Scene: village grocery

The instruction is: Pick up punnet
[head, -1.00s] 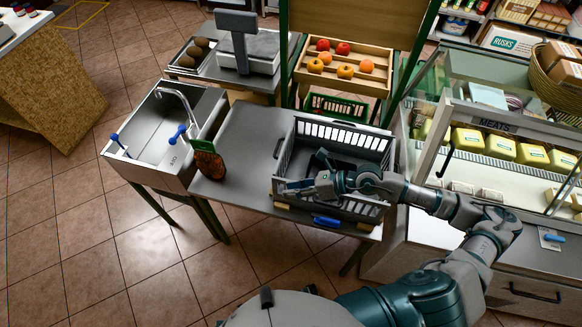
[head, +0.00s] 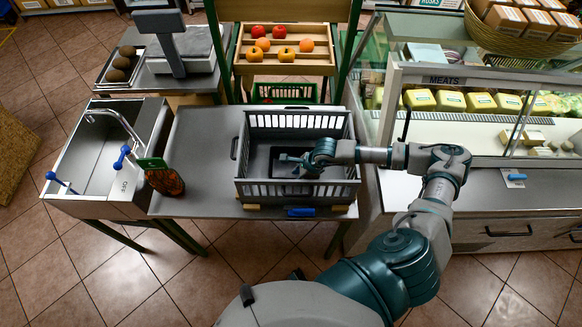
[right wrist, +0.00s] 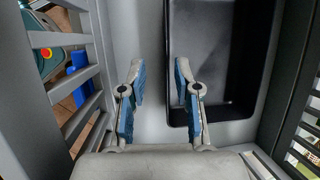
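The black punnet (right wrist: 235,112) is an empty, open tray lying inside the grey slatted crate (right wrist: 88,72), at the right of the right wrist view. In the head view, the punnet (head: 291,154) is partly hidden behind my right gripper (head: 290,161), in the crate (head: 297,192) on the metal table. My right gripper (right wrist: 157,85) is open in the right wrist view, with blue pads apart. One finger overlaps the punnet's left edge, and the other is over the bare crate floor. I cannot tell whether it touches the punnet. My left gripper is not in view.
A sink (head: 105,160) and a dark packet with a green top (head: 162,177) are left of the crate. A glass meat counter (head: 455,120) stands close on the right. A fruit rack (head: 286,66) is behind. The crate's slatted walls surround my gripper.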

